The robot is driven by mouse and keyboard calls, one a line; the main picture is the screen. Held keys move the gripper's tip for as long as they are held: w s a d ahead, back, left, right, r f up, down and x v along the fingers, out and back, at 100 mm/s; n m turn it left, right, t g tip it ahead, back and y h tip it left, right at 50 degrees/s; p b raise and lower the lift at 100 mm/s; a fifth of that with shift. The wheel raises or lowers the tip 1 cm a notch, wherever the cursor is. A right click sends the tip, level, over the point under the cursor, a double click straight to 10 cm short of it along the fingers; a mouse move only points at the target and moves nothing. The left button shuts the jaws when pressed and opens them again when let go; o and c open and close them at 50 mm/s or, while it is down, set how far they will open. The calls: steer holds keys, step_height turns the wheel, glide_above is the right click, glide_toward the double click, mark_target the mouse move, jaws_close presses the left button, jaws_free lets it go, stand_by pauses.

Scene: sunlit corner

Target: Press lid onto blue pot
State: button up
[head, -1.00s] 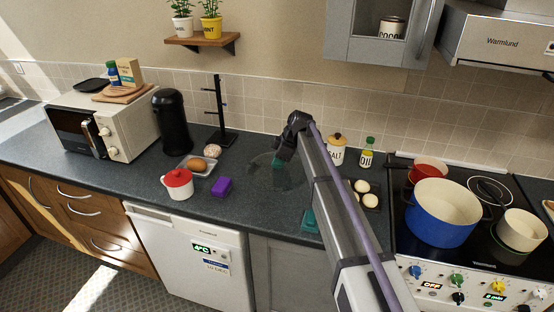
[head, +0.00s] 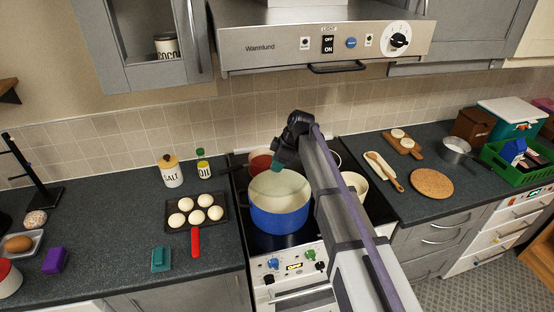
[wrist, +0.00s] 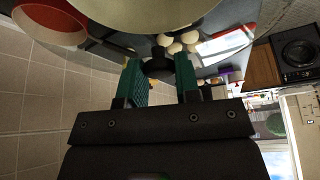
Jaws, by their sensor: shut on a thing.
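The blue pot (head: 280,220) stands on the hob in the head view, its cream inside facing up. A clear glass lid (head: 272,188) shows as a faint greenish sheet over the pot's opening. My gripper (head: 277,167) is over the back of the pot and holds the lid. In the wrist view the green fingers of my gripper (wrist: 160,72) are shut on the lid's black knob (wrist: 157,64). I cannot tell whether the lid touches the rim.
A red pot (head: 260,164) stands close behind and a cream saucepan (head: 354,186) right of the blue pot. A baking tray (head: 183,197) with several buns lies left. The hood (head: 320,45) hangs above. A cork mat (head: 432,183) lies further right.

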steer(key=shift+w+d, duration=0.2)
steer(key=shift+d, duration=0.6)
steer(key=shift+s+a+f+b, duration=0.1)
steer(key=shift+a+f+b, duration=0.2)
step_height(320, 180, down, 6)
steer(key=b, duration=0.6)
steer(key=shift+f+b, duration=0.6)
stand_by(1.1)
steer(key=o, duration=1.1)
steer(key=shift+o, duration=0.5)
steer(key=o, duration=0.4)
